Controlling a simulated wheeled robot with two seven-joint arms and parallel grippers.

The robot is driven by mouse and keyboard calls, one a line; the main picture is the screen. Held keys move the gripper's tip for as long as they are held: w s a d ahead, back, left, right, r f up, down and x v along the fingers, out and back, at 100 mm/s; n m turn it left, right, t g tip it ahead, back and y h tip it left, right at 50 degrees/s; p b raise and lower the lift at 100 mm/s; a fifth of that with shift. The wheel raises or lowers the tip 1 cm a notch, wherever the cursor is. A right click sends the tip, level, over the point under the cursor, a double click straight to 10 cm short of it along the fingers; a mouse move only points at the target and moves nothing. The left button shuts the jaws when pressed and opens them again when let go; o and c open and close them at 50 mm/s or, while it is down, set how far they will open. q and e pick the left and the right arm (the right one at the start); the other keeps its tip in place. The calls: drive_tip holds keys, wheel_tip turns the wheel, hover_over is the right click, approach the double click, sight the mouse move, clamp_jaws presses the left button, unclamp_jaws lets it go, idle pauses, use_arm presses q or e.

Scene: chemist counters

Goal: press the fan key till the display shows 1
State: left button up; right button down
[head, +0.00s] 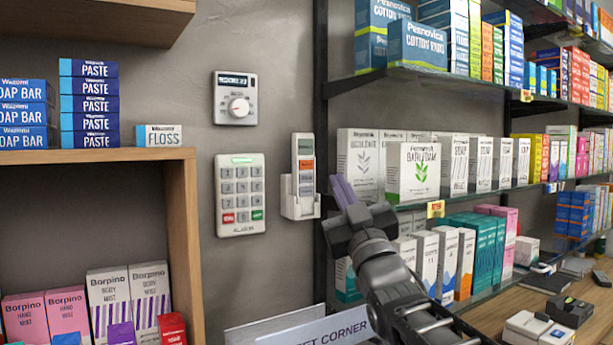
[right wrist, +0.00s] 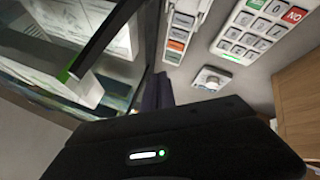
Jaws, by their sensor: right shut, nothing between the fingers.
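A white remote (head: 304,165) with a small grey-green display and an orange key among its keys sits upright in a white wall holder (head: 286,196). It also shows in the right wrist view (right wrist: 179,36). Its key labels and display are too small to read, so I cannot tell which key is the fan key. My right gripper (head: 343,188) is shut and empty, its fingers pointing up, just right of the remote and apart from it in the picture. Its dark fingers also show in the right wrist view (right wrist: 158,92). My left gripper is not in view.
A white alarm keypad (head: 240,194) and a dial thermostat (head: 235,98) with a dark display are on the wall left of the remote. Glass shelves of boxes (head: 413,172) stand close on the right. A wooden shelf (head: 100,155) is at left. A sign (head: 318,333) stands below.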

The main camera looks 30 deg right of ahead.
sight(306, 178)
drive_tip(key=shift+w+d+p, duration=0.1)
drive_tip(key=shift+w+p, duration=1.2)
drive_tip(key=shift+w, duration=2.45)
